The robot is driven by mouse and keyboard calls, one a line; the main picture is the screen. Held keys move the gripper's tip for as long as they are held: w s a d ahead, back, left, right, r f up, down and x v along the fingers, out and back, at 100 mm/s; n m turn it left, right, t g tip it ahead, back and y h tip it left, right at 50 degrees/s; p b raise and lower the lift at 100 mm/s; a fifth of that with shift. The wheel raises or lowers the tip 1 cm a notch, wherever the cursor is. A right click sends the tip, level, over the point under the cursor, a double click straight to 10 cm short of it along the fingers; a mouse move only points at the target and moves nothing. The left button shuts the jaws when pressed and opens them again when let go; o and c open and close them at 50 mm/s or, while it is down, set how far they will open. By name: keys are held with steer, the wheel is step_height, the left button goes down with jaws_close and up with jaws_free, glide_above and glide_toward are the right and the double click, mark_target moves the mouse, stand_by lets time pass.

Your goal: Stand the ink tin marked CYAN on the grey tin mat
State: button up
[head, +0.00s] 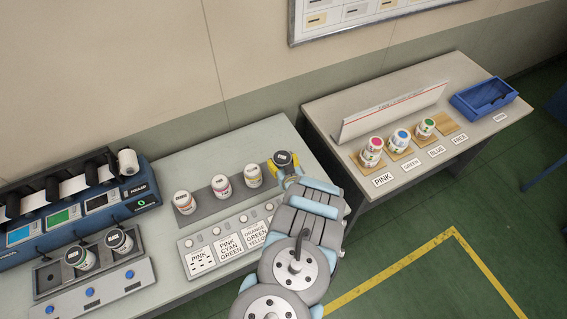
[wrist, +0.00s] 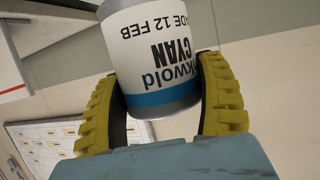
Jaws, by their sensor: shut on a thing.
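My gripper (head: 289,176) is over the right end of the dark grey mat (head: 207,207) on the left bench. Its yellow fingers are shut on the ink tin marked CYAN, which has a dark lid (head: 282,158) in the head view. In the wrist view (wrist: 160,115) the fingers press both sides of the white CYAN tin (wrist: 160,55), which has a blue band. Its lettering appears upside down there. Whether its base touches the mat is hidden. Three other white tins stand in a row on the mat: left (head: 184,202), middle (head: 221,187) and right (head: 253,176).
A panel with labels PINK, CYAN, GREEN (head: 228,242) lies in front of the mat. A blue machine (head: 75,212) and a tray with two tins (head: 92,270) are at left.

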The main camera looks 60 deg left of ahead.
steer(key=a+b, duration=0.1)
steer(key=w+a+f+b, duration=0.1)
steer(key=a+b, duration=0.1)
steer(key=b, duration=0.1)
steer(key=shift+w+f, duration=0.35)
steer(key=shift+f, duration=0.05)
steer(key=w+a+f+b, duration=0.1)
steer(key=f+b, duration=0.1)
steer(key=a+f+b, duration=0.1)
steer(key=f+b, duration=0.1)
steer(key=b, duration=0.1)
steer(key=w+a+f+b, duration=0.1)
steer(key=a+f+b, duration=0.1)
steer(key=shift+w+f, duration=0.25)
steer(key=shift+w, duration=0.05)
steer(key=shift+f+b, duration=0.4)
steer(key=shift+f, duration=0.55)
steer(key=shift+f, duration=0.1)
steer(key=o, duration=1.2)
steer(key=shift+o, duration=0.2)
